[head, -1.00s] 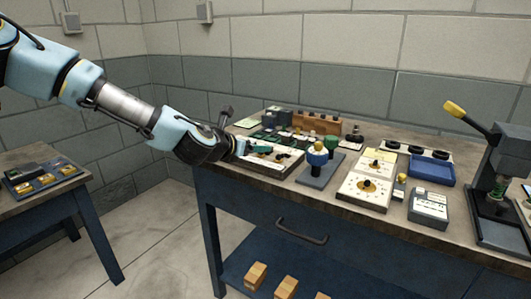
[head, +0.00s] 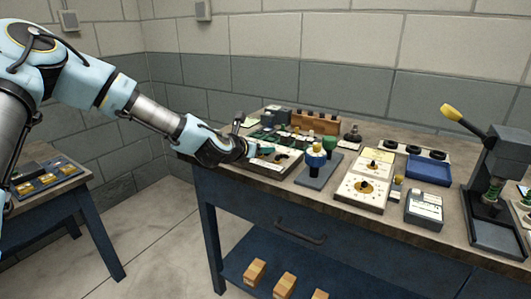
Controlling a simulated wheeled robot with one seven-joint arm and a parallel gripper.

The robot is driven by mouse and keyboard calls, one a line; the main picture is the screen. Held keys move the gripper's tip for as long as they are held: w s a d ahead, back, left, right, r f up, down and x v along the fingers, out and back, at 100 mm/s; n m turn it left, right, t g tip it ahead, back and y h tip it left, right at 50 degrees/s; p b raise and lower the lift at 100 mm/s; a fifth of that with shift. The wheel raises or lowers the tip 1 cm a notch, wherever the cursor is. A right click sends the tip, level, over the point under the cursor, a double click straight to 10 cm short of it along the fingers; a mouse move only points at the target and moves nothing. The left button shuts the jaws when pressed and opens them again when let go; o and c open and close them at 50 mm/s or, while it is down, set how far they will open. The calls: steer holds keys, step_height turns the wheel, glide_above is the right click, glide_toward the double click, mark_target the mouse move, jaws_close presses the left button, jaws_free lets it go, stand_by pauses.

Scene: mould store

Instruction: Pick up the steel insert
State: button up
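My gripper (head: 254,151) reaches in from the left, over the left end of the workbench (head: 340,200). It is low, at the back left corner of a dark-edged tray with a white inside (head: 277,169). The fingers are small and partly hidden by my wrist, so I cannot tell whether they are open or hold anything. I cannot single out the steel insert; small parts near the fingers are too small to make out. A dark tray with green pockets (head: 285,140) lies just behind the gripper.
White plates (head: 361,190), a grey box (head: 424,209), a blue tray (head: 430,169) and a yellow-handled press (head: 492,175) stand farther right. A wooden block (head: 315,121) is behind. A side table (head: 60,220) is at left.

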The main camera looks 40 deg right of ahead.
jaws_close()
stand_by(0.6)
